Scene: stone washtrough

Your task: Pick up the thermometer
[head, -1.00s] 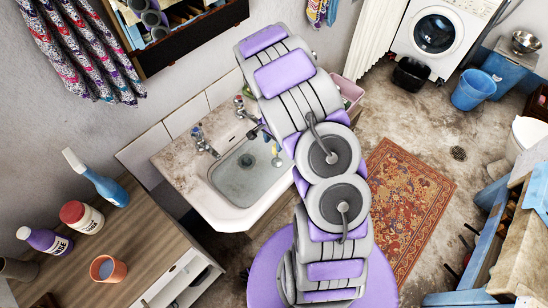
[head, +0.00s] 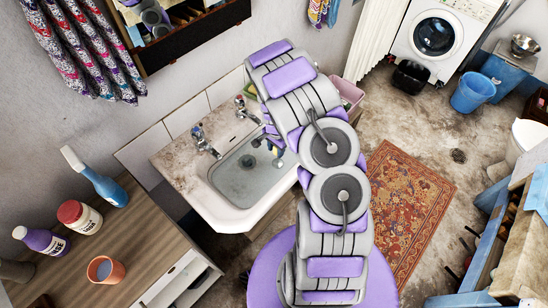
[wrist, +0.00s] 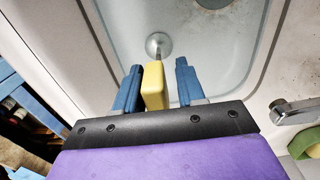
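A yellow piece (wrist: 154,88), which I take to be the thermometer, stands between my gripper's blue fingers in the wrist view. A round pale grey end (wrist: 158,45) with a short stem shows just beyond it, over the basin. My gripper (wrist: 158,72) is open. The left finger is close beside the yellow piece, and a clear gap shows on its right; I cannot tell if the left finger touches. In the head view the thermometer's pale end (head: 277,163) is small at the basin's right side, and my arm partly hides this spot.
The sink (head: 226,210) has a stone rim and taps (head: 204,144) along its back. A wooden counter (head: 130,235) with bottles and an orange cup (head: 105,270) stands at left. A rug (head: 410,200) lies on the floor at right.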

